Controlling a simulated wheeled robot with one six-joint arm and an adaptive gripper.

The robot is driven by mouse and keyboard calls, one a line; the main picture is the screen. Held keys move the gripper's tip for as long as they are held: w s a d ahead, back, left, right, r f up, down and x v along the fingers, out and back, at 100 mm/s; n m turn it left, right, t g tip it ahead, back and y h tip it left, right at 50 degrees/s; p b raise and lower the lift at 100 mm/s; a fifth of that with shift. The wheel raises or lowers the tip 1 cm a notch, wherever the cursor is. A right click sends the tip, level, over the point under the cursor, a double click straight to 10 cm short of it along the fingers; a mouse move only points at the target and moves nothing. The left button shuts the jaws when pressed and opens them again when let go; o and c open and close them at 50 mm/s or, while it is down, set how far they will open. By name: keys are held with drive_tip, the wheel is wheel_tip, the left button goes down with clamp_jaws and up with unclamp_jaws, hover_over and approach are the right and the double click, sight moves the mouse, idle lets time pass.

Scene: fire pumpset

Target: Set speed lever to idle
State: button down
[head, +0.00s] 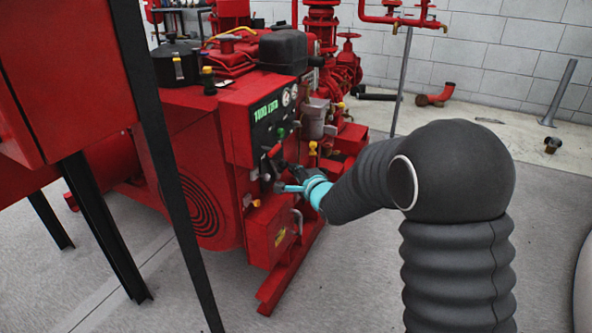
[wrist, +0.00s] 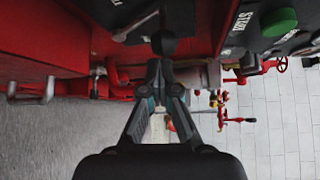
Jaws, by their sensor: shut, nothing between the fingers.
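The red engine unit carries a control panel (head: 272,110) with a green display, gauges and a green button. My gripper (head: 281,176) is at the panel's lower part, close to this handle. In the wrist view my gripper (wrist: 160,72) has its fingers together, with nothing held. A round black knob (wrist: 163,43) is just beyond the fingertips; touching or apart, I cannot tell. A grey metal lever (wrist: 135,27) is to its left. The lever's setting is not readable.
A green button (wrist: 279,22) is at the wrist view's upper right. A red box with a grey handle (head: 298,220) sits below the panel. Black frame legs (head: 160,150) stand at left. Grey floor (head: 365,275) is clear in front of the engine.

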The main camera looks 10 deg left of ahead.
drive_tip(key=s+d+p, duration=0.2)
drive_tip(key=s+d, duration=0.5)
drive_tip(key=d, duration=0.3)
drive_tip(key=w+d+f+n+g+y+p, duration=0.1)
drive_tip(key=w+d+f+n+y+p, duration=0.2)
drive_tip(key=w+d+p, duration=0.5)
drive_tip(key=a+r+n+g+y+p, duration=0.1)
drive_tip(key=a+n, duration=0.3)
drive_tip(key=a, duration=0.4)
drive_tip(key=a+r+n+g+y, duration=0.2)
drive_tip(key=a+n+g+y, duration=0.1)
drive_tip(key=a, duration=0.6)
drive_tip(key=shift+w+a+r+n+y+p, duration=0.2)
drive_tip(key=shift+r+n+y+p, duration=0.15)
drive_tip(key=shift+n, duration=0.15)
